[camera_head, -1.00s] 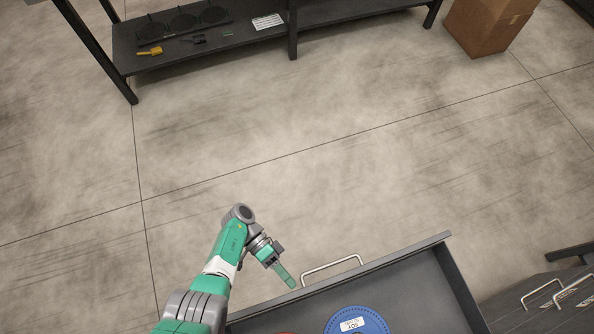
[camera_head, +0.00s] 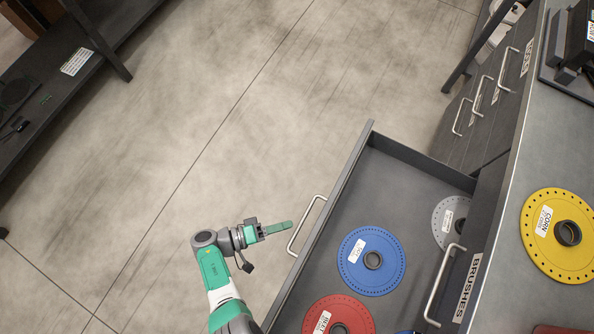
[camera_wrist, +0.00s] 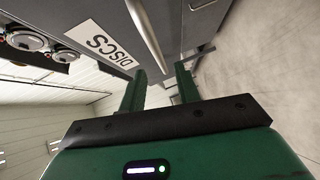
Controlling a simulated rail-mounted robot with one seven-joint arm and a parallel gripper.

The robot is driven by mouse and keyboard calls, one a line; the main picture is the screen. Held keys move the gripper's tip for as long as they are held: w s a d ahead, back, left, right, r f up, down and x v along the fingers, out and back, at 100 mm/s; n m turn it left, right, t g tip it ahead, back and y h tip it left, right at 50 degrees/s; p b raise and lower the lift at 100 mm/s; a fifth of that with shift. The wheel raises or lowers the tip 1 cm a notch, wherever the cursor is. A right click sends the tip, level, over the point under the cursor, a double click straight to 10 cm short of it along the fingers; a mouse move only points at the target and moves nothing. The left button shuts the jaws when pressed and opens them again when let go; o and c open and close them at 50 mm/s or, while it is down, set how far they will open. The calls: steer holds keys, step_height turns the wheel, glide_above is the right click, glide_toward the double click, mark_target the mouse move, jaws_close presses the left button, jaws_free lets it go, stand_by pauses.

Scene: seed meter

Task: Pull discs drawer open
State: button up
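The discs drawer (camera_head: 335,188) stands pulled out in the head view, with a blue disc (camera_head: 371,261), a red disc (camera_head: 322,316) and a grey disc (camera_head: 441,215) inside. Its front bears a DISCS label (camera_wrist: 104,40) in the wrist view. Its bar handle (camera_head: 293,236) also shows in the wrist view (camera_wrist: 146,34). My gripper (camera_head: 288,226) points at the handle from the floor side, its tips close to the bar. In the wrist view, my gripper's fingers (camera_wrist: 159,73) are parted with nothing held between them. Whether the tips touch the bar cannot be told.
A closed drawer labelled BRUSHES (camera_head: 467,289) and its handle are at the right, beside the open drawer. A yellow disc (camera_head: 541,246) lies on the counter (camera_head: 520,185). More handled drawers (camera_head: 480,105) stand at upper right. The floor (camera_head: 200,130) left of the drawer is clear.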

mark_target(302, 221)
steer(key=x, duration=0.6)
steer(key=shift+d, duration=0.2)
steer(key=shift+c, duration=0.2)
jaws_close()
